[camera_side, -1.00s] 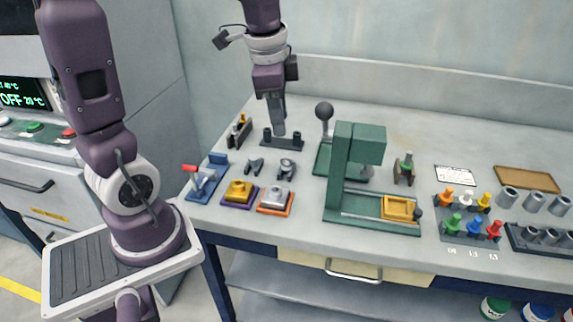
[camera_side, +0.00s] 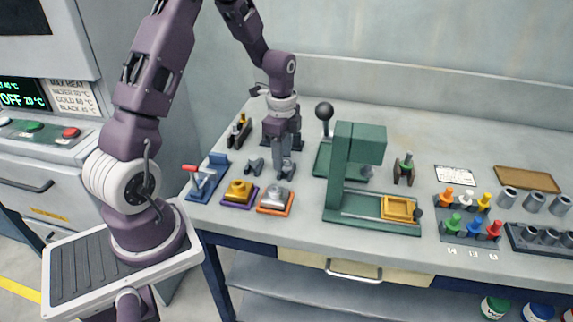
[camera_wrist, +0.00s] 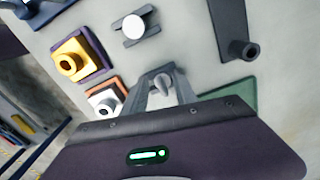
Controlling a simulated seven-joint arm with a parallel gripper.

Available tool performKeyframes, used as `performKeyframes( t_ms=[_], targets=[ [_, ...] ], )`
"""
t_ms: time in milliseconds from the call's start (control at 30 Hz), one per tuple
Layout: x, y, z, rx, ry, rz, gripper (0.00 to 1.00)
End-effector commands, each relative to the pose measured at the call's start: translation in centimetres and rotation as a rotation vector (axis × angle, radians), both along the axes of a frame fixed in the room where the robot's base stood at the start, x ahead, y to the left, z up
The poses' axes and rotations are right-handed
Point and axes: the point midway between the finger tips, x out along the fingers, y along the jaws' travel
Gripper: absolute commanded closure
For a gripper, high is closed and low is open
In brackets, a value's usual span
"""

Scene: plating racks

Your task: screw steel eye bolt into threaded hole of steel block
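The steel block (camera_side: 276,198), silver-grey on an orange base, sits near the bench's front edge; it also shows in the wrist view (camera_wrist: 103,103). My gripper (camera_side: 284,169) points down just behind it, low over a small dark holder. In the wrist view my gripper (camera_wrist: 163,78) has its two fingers apart, with a small light-grey piece (camera_wrist: 161,84) between them, seemingly the steel eye bolt. I cannot tell whether the fingers touch it. The block's hole is not clear from here.
A yellow block (camera_side: 238,190) on a purple base stands left of the steel block. A second small holder (camera_side: 255,166) is left of my gripper. A red-handled clamp (camera_side: 200,180) is farther left. The tall green press (camera_side: 340,165) stands close on the right.

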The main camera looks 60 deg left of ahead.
Motion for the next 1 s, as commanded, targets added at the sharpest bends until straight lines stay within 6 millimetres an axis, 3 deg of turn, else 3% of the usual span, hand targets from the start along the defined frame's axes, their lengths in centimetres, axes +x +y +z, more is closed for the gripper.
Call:
performKeyframes(
  t_ms=[33, 167, 567, 900, 1000],
  targets=[
    [0.0, 0.0, 0.0, 0.000, 0.000, 0.000, 0.74],
    [0.0, 0.0, 0.0, 0.000, 0.000, 0.000, 1.00],
    [0.0, 0.0, 0.4, 0.001, -0.001, 0.001, 1.00],
    [0.1, 0.0, 8.1, 0.002, -0.005, 0.001, 1.00],
    [-0.3, -0.4, 9.6, 0.002, -0.002, 0.009, 1.00]
  ],
)
